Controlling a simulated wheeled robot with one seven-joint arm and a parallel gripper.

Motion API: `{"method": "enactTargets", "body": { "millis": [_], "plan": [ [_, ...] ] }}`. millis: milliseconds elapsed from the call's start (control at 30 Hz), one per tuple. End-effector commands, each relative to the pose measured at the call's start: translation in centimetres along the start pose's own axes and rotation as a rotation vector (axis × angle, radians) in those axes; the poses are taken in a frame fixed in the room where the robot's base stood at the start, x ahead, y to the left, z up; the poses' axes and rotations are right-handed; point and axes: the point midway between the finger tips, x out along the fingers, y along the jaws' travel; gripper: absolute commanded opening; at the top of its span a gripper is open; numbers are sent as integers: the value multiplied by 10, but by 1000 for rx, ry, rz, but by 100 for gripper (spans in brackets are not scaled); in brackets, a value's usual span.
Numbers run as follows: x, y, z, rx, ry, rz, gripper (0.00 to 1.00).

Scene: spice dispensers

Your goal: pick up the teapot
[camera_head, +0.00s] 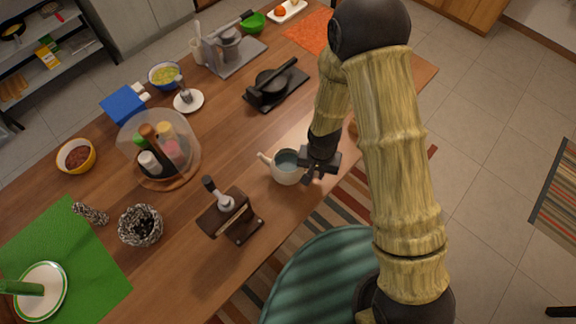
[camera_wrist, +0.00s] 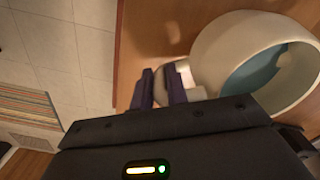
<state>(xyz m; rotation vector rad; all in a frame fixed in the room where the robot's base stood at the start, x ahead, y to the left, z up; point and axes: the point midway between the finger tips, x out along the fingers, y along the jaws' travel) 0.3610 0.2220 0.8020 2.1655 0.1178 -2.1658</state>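The teapot (camera_head: 287,167) is a small off-white pot with an open top and a blue-grey inside. It stands upright on the wooden table, with its spout pointing left in the head view. In the wrist view the teapot (camera_wrist: 222,52) fills the upper right, with a pale handle (camera_wrist: 186,74) on its left side. My gripper (camera_head: 313,173) is at the handle side of the pot. In the wrist view the two dark fingers of my gripper (camera_wrist: 161,86) are a little apart at the handle, and the right finger covers part of it. Whether they clamp it is unclear.
A dark wooden stand (camera_head: 228,216) is left of and nearer than the teapot. A black press (camera_head: 275,86) lies behind it, and a clear-covered spice rack (camera_head: 160,150) stands further left. A green chair (camera_head: 330,272) is by the near table edge. Bare tabletop surrounds the pot.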

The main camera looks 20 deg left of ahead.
Motion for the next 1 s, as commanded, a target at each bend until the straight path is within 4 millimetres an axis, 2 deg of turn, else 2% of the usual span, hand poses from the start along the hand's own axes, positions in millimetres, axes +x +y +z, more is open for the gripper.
{"method": "enactTargets", "body": {
  "millis": [667, 1000],
  "plan": [
    [-4, 0, -1, 1, 2, -1, 0],
    [-24, -1, -1, 1, 3, -2, 0]
  ]
}}
